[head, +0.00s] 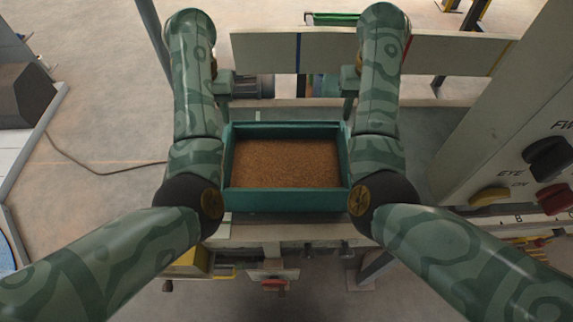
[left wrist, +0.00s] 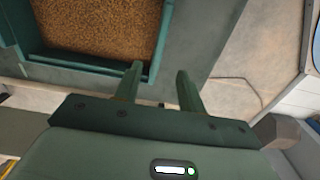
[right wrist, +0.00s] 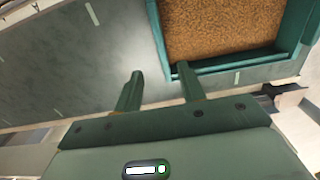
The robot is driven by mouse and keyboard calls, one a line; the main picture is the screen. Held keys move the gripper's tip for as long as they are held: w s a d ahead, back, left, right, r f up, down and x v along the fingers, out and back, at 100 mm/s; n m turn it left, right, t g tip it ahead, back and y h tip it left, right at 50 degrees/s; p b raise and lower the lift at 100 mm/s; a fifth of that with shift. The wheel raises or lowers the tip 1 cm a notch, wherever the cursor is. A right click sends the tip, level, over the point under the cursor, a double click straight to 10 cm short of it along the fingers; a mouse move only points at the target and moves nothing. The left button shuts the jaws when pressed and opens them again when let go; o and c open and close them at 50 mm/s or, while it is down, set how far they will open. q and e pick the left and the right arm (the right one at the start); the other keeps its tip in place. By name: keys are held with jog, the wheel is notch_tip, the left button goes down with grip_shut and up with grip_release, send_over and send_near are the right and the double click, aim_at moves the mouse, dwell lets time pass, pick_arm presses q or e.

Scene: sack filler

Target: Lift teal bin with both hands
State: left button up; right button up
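The teal bin (head: 285,201) sits on a grey surface between my two arms in the head view, filled with brown grains (head: 285,163). My left gripper (head: 224,110) is at its far left corner, and my right gripper (head: 348,110) is at its far right corner. In the left wrist view, the open fingers (left wrist: 158,78) lie either side of the line of the bin's side wall (left wrist: 157,42). In the right wrist view, the open fingers (right wrist: 160,78) do likewise at the opposite wall (right wrist: 156,38). I cannot tell whether the fingers touch the bin.
A control panel with knobs (head: 548,158) stands close on the right. A pale beam (head: 335,52) runs across behind the bin. A green crate (head: 335,18) lies beyond it. A cable (head: 105,172) lies on the open floor at left.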

aim_at(226, 154)
pick_arm(q)
notch_tip(226, 154, down, 16)
jog(key=shift+r, duration=0.1)
pick_arm(e)
notch_tip(226, 154, down, 16)
jog(key=shift+r, duration=0.1)
pick_arm(q)
grip_shut()
pick_arm(e)
grip_shut()
dwell(0.8)
